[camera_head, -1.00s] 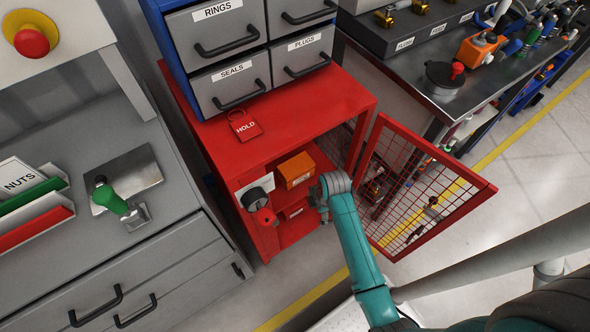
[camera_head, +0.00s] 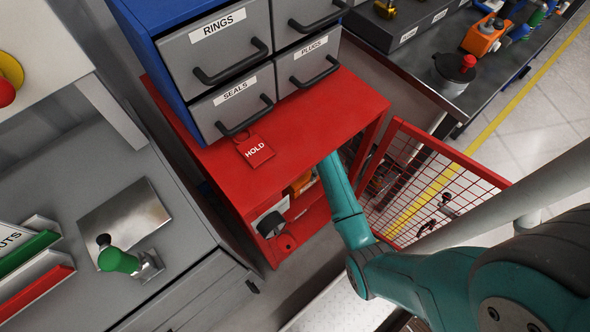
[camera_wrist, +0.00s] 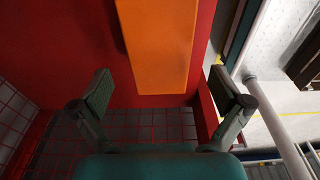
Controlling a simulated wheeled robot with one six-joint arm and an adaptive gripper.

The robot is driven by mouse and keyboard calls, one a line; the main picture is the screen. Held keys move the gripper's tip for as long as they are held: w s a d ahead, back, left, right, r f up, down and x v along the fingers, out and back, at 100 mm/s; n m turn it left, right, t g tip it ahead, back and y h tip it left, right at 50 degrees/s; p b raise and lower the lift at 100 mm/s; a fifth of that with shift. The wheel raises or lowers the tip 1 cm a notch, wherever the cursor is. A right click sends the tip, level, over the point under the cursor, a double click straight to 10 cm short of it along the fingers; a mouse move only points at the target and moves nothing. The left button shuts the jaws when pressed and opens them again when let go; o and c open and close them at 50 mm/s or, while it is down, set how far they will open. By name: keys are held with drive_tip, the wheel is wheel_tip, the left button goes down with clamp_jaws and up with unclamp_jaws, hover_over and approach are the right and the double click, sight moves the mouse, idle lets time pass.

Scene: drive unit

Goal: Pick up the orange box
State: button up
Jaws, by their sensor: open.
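The orange box (camera_wrist: 160,45) is at the top centre of the wrist view, inside the red cabinet. In the head view only a small part of the orange box (camera_head: 302,183) shows on the upper shelf, the rest hidden by my arm and the cabinet top. My gripper (camera_wrist: 167,88) is open, its two fingers apart. In the head view my gripper is hidden inside the cabinet.
The red cabinet (camera_head: 342,98) has its mesh door (camera_head: 440,185) swung open to the right of my arm. A red HOLD tag (camera_head: 255,151) lies on its top, before the drawer unit (camera_head: 232,50). A grey bench (camera_head: 60,180) stands at left.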

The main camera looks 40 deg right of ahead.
drive_tip(key=shift+w+f, duration=0.2)
drive_tip(key=shift+f, duration=0.25)
drive_tip(key=f, duration=0.6)
drive_tip(key=shift+s+a+f, duration=0.15)
drive_tip(key=shift+a+f, duration=0.1)
drive_tip(key=shift+a, duration=0.05)
drive_tip(key=c, duration=1.5)
drive_tip(key=shift+r, duration=0.1)
drive_tip(key=shift+c, duration=0.2)
